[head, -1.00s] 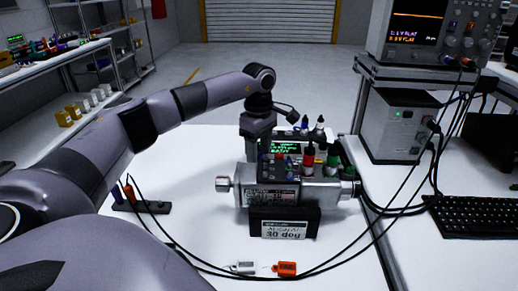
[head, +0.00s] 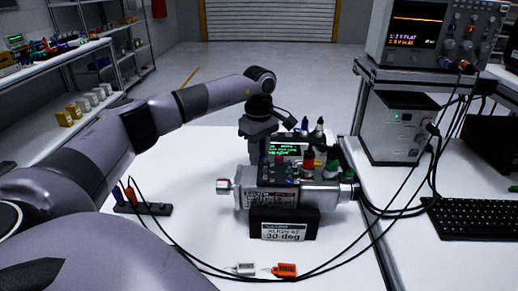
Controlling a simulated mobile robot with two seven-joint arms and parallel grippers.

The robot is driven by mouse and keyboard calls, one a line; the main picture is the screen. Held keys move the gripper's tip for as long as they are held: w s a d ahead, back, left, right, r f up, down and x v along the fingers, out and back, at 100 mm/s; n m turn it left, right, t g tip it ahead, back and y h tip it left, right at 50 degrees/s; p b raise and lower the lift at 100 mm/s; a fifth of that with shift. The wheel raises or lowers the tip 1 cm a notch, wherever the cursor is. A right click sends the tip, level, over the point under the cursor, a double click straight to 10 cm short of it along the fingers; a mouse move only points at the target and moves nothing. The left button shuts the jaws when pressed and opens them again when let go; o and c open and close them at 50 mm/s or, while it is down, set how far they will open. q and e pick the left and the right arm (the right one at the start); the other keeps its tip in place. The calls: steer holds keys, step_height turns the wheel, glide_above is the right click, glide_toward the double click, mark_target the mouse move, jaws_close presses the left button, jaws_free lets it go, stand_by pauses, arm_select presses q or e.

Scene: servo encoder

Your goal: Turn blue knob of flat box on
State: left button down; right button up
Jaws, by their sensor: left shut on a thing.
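The flat box (head: 284,150) with a small green-lit display stands on the white table behind a silver cylindrical servo unit, and only part of it shows. My left gripper (head: 260,152) comes down from above at the left end of the box, with its tips low and partly hidden behind the servo unit. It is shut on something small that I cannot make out. I see no clear view of the blue knob; the gripper and the servo unit cover that part of the box. My right gripper is not in view.
The servo unit (head: 286,190) stands in front of the gripper, with a black sign (head: 284,226) before it. Cables cross the table. An oscilloscope (head: 418,36) stands at right.

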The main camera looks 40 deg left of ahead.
arm_select(q)
steer(key=m+p, duration=0.1)
steer(key=m, duration=0.3)
steer(key=shift+r+m, duration=0.1)
steer(key=shift+m, duration=0.2)
steer(key=m, duration=0.4)
steer(key=shift+m+p, duration=0.35)
steer(key=shift+m, duration=0.05)
steer(key=c, duration=0.9)
jaws_free()
step_height(320, 180, up, 7)
steer(key=shift+r+b, duration=0.1)
steer(key=shift+b, duration=0.2)
